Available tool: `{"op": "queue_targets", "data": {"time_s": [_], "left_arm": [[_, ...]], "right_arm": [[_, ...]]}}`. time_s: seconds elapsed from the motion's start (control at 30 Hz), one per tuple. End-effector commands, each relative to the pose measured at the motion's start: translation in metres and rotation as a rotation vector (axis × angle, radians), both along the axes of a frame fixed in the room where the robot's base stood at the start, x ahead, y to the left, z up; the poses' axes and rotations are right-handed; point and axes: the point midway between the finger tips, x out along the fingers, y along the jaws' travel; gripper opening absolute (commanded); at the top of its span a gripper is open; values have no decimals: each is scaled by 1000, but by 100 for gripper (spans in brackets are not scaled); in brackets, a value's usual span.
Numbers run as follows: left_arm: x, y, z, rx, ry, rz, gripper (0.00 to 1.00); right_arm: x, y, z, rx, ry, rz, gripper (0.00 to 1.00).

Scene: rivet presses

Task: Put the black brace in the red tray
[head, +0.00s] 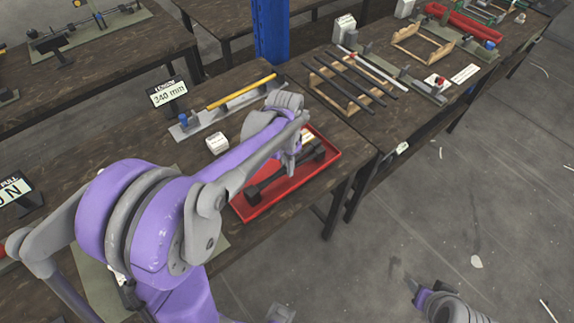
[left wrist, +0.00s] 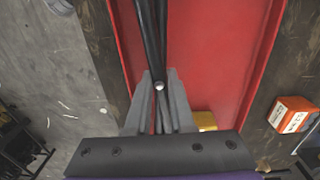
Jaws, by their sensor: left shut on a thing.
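The black brace (head: 268,184), a dark bar with blockier ends, lies low within the red tray (head: 297,186), slanting along its length. My left gripper (head: 291,166) reaches down over the tray and is shut on the brace near its middle. In the left wrist view, the brace (left wrist: 152,35) runs between the two grey fingers (left wrist: 158,88), with the tray floor (left wrist: 222,50) around it. Whether the brace touches the floor is hard to tell. My right gripper (head: 424,292) is at the lower right over the floor, its fingers unclear.
A white box (head: 217,143) stands left of the tray; its orange-sided twin shows in the left wrist view (left wrist: 294,114). Behind are a gauge with a yellow rod (head: 240,93) and a "340 mm" sign (head: 167,92). A wooden rack with dark bars (head: 350,84) sits on the bench beyond.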

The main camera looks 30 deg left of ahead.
Motion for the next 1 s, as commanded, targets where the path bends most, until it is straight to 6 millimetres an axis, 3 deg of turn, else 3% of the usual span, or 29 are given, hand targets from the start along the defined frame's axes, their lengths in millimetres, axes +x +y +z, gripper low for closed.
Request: {"op": "queue_targets", "data": {"time_s": [0.3, 0.33, 0.5, 0.8, 1.0], "left_arm": [[0, 0, -3, 0, 0, 0, 0], [0, 0, -3, 0, 0, 0, 23], [0, 0, -2, 0, 0, 0, 51], [0, 0, 0, 0, 0, 0, 51], [1, 1, 24, 0, -1, 0, 51]], "right_arm": [[-1, 0, -3, 0, 1, 0, 50], [-1, 0, -3, 0, 2, 0, 50], [-1, 0, -2, 0, 1, 0, 50], [0, 0, 0, 0, 0, 0, 50], [1, 0, 4, 0, -2, 0, 50]]}}
